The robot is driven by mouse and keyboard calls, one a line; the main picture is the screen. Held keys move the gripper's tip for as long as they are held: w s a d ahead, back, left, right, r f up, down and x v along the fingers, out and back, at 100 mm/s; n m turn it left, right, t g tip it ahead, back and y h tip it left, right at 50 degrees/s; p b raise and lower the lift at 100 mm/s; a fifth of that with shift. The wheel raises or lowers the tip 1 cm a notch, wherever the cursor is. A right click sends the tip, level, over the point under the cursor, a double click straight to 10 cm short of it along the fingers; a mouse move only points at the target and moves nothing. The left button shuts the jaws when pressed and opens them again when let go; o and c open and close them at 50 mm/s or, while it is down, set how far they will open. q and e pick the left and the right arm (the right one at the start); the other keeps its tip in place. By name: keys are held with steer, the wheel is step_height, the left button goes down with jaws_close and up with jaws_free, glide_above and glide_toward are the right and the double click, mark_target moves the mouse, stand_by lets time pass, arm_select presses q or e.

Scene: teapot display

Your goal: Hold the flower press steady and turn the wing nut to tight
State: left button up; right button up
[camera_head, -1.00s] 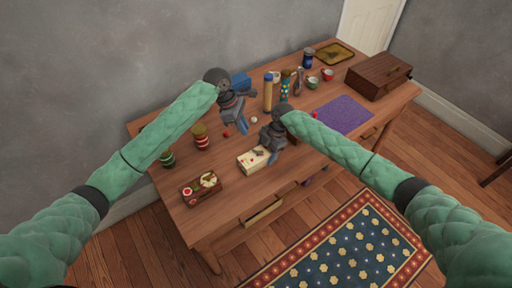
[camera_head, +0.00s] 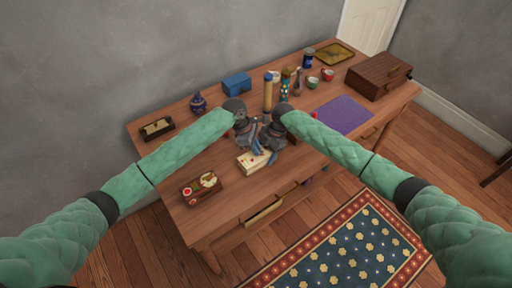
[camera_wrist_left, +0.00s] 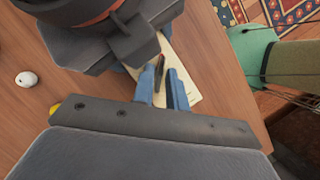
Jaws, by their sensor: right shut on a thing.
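The flower press (camera_head: 246,165) is a cream block with small red marks, lying on the wooden table near its front edge. It also shows in the left wrist view (camera_wrist_left: 191,88), partly covered by my grippers. My right gripper (camera_head: 271,157) is shut on the press at its right side. My left gripper (camera_head: 257,150) is close beside the right one, over the press. In the left wrist view its two blue fingers (camera_wrist_left: 162,88) stand apart, with a dark, reddish-brown upright piece between or just beyond them. I cannot tell whether this is the wing nut.
A small tray (camera_head: 187,201) with items lies left of the press. A purple teapot (camera_head: 198,102), a blue box (camera_head: 236,84) and a tall bottle (camera_head: 268,95) stand behind. A purple mat (camera_head: 342,116) and a wooden case (camera_head: 378,77) are right. A white ball (camera_wrist_left: 26,79) is nearby.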

arm_select(q)
jaws_close()
steer(key=shift+m, duration=0.4)
steer(key=m+g, duration=0.1)
steer(key=m, duration=0.2)
steer(key=shift+w+d, duration=0.1)
steer(key=shift+d, duration=0.05)
steer(key=shift+m+g+y, duration=0.6)
steer(key=shift+m+g, duration=0.1)
steer(key=shift+m, duration=1)
